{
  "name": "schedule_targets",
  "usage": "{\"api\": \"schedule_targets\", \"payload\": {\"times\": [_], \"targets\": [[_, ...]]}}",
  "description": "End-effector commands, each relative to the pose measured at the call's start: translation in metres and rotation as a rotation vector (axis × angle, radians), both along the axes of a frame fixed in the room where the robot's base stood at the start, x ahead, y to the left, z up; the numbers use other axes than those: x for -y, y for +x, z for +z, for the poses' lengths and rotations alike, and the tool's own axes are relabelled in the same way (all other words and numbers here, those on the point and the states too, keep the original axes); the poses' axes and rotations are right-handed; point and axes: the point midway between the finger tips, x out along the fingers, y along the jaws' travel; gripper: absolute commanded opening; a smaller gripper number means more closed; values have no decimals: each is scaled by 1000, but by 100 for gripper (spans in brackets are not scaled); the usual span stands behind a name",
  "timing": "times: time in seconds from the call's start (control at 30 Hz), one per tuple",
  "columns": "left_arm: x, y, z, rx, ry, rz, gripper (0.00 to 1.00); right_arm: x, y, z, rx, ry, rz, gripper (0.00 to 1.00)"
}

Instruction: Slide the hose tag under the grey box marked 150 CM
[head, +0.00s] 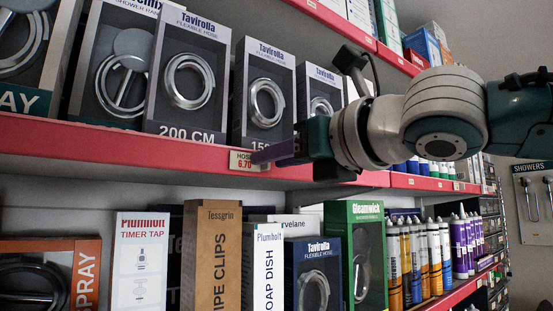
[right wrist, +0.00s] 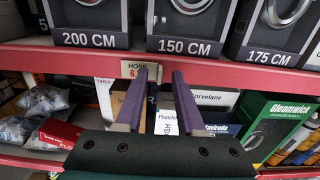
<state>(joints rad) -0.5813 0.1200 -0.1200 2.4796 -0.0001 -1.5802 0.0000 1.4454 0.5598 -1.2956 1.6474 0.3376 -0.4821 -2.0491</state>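The hose tag (head: 247,161), a small pale label reading HOSE 6.70, sits on the red shelf edge. In the right wrist view the tag (right wrist: 153,70) lies below the gap between the 200 CM box (right wrist: 92,40) and the grey 150 CM box (right wrist: 187,46), left of the latter's middle. The 150 CM box (head: 264,60) stands upright on the shelf. My right gripper (right wrist: 161,74) is open, its purple fingers apart just in front of the shelf edge. Its left finger hides part of the tag; contact cannot be told. In the head view the right gripper (head: 270,154) is beside the tag.
A 175 CM box (right wrist: 276,48) stands to the right on the same red shelf (head: 110,146).

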Motion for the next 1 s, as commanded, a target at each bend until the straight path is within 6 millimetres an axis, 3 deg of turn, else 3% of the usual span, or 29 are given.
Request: {"api": "schedule_targets", "payload": {"times": [0.27,0.6,1.0], "targets": [[0,0,0,0,0,0,50,-1,1,0,0,0,0,36],[0,0,0,1,0,0,50,-1,1,0,-1,1,0,0],[0,0,0,1,0,0,50,-1,1,0,-1,1,0,0]]}}
